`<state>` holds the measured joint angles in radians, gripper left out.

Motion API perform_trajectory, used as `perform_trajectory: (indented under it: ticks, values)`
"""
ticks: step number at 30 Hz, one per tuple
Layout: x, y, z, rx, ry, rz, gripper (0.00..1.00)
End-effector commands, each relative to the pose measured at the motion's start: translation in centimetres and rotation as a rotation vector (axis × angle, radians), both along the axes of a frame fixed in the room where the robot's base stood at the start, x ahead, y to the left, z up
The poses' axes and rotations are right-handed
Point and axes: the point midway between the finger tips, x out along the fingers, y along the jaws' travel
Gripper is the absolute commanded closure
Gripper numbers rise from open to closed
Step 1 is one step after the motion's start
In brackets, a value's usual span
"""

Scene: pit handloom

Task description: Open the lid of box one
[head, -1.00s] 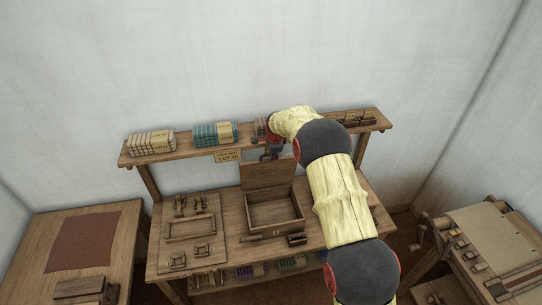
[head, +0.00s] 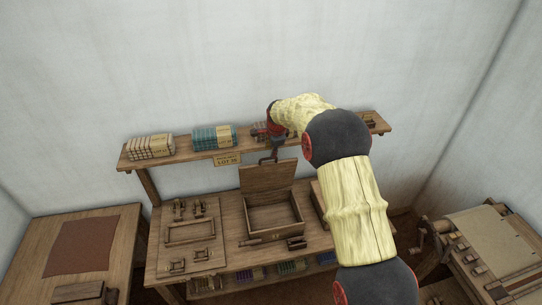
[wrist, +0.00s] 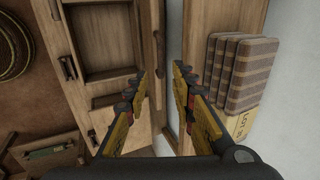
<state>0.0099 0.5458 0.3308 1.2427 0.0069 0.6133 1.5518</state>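A wooden box (head: 285,217) stands on the bench with its lid (head: 266,178) raised upright at the back edge; its inside looks empty. No label shows which box is box one. A second box (head: 317,200) to its right is mostly hidden behind my arm. My gripper (head: 268,160) hangs just above the raised lid's top edge, in front of the shelf. In the wrist view, my gripper (wrist: 161,74) has its fingertips apart with nothing between them. The open box (wrist: 100,38) lies to their left there. I cannot tell whether a finger touches the lid.
The shelf (head: 190,157) behind carries striped cloth stacks (head: 151,146) and teal stacks (head: 214,137), close to my gripper. A board (head: 205,253) with a frame and small wooden parts lies left of the box. A side table (head: 115,240) stands at left, a loom (head: 490,250) at right.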

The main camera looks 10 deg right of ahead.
Motion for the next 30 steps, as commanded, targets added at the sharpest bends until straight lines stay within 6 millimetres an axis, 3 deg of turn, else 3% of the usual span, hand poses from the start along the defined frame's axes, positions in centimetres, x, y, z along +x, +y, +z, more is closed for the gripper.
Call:
perform_trajectory:
  ticks: [6,16,19,26,30]
  values:
    - [-1.0,0.0,2.2,0.0,0.0,0.0,0.74]
    - [-1.2,0.0,2.6,0.0,0.001,0.0,0.74]
    - [-1.2,0.0,2.4,0.0,0.001,0.0,0.79]
    - [-1.5,1.6,0.1,0.0,-0.018,0.021,0.92]
    - [-4.9,3.3,-5.4,0.009,0.019,0.037,1.0]
